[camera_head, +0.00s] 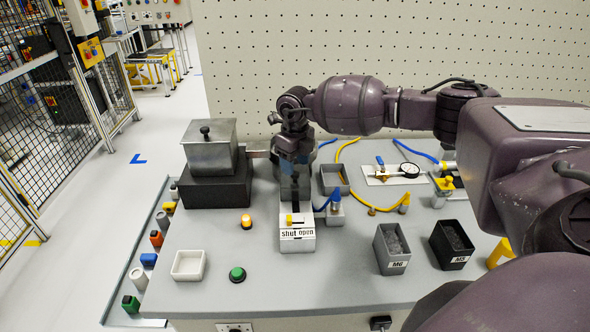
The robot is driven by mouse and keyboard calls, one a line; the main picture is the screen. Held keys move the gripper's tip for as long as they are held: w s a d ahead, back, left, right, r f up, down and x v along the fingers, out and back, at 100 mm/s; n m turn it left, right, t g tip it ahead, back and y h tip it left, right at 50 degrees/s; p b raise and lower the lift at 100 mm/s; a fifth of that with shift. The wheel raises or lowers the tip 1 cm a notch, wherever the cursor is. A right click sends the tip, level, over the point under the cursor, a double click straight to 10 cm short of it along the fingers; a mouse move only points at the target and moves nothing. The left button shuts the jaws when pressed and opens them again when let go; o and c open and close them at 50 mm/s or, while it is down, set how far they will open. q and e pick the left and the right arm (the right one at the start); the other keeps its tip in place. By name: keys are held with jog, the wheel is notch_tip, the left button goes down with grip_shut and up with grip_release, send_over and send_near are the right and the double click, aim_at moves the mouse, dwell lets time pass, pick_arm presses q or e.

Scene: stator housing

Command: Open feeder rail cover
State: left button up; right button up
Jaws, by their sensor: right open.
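My right gripper (294,190) points down at the middle of the table, just behind a small white block (297,240) labelled "shut" and "open". The arm comes in from the right. The gripper is open; whether its fingers touch anything cannot be told. A feeder with a grey metal lid and black knob (208,146) stands on a black base (204,190) to the left. A narrow rail (260,154) shows between it and the gripper. The rail cover is not clearly distinguishable behind the gripper. My left gripper is out of view.
A white tray (188,265), green button (237,274) and amber lamp (246,221) are at the front left. A pegboard (240,60) stands behind.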

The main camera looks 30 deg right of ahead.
aim_at(295, 178)
jog(key=shift+f, duration=1.5)
grip_shut()
